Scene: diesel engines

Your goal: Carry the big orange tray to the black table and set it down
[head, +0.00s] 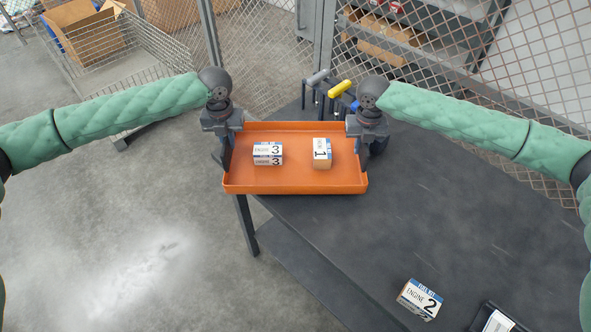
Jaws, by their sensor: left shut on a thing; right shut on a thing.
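The big orange tray (295,187) is over the left end of the black table (400,210), with its left part beyond the table's edge. I cannot tell whether its bottom touches the table. It looks level and holds a box marked 3 (268,153) and a box marked 1 (321,152). My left gripper (222,158) is shut on the tray's left side. My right gripper (364,155) is shut on its right side. The fingertips are partly hidden by the grippers' bodies.
A box marked 2 (420,298) and a dark item with a white label (497,322) lie on the table at the lower right. A rack with coloured handles (338,90) stands behind the tray. A wire cage (130,50) is at the back left. The table's middle is bare.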

